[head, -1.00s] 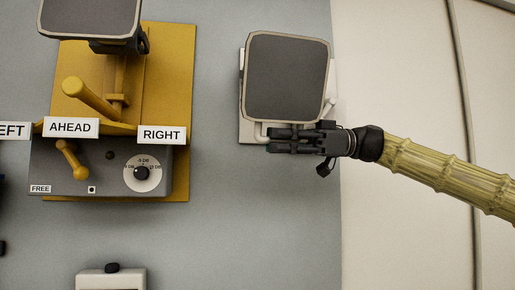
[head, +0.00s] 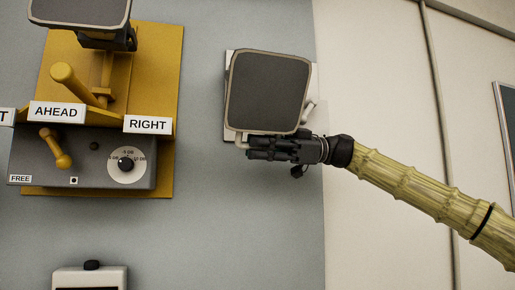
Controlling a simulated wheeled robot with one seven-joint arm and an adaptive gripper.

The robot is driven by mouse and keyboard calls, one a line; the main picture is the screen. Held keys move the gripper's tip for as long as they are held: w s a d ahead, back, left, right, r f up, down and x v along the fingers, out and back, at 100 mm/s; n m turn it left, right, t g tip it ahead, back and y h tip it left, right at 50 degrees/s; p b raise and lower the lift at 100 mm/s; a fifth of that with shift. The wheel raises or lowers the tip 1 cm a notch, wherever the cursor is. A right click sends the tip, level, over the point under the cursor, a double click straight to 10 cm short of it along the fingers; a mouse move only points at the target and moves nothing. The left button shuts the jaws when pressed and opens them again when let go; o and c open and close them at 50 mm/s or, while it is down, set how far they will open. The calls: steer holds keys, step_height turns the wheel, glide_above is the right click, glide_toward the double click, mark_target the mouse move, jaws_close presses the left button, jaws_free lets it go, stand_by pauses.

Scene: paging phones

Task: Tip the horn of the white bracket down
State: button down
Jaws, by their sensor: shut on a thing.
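The dark, square-mouthed horn (head: 267,92) with a pale rim sits on the white bracket (head: 231,127) on the grey wall. Its mouth faces the camera. A white part of the bracket shows below the horn's lower left corner. My gripper (head: 250,148) reaches in from the right, just under the horn's lower edge. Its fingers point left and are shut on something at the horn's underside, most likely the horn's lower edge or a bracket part. The exact contact is hidden by the fingers and the horn.
A yellow panel (head: 160,75) with a second horn (head: 80,8), a thick yellow lever (head: 75,83) and a grey control box (head: 85,160) is at left. A white box (head: 90,278) is at the bottom left. The grey wall below my gripper is clear.

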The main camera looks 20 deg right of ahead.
steer(key=shift+w+f, duration=0.1)
steer(key=shift+f, duration=0.1)
steer(key=c, duration=1.6)
jaws_free()
steer(key=shift+o, duration=0.4)
steer(key=shift+d, duration=0.25)
steer(key=shift+o, duration=0.3)
steer(key=s+d, duration=0.1)
steer(key=d, duration=1)
steer(key=shift+s+r, duration=0.15)
steer(key=shift+r, duration=0.1)
steer(key=shift+d+f, duration=0.1)
steer(key=shift+d, duration=0.3)
steer(key=shift+a, duration=0.15)
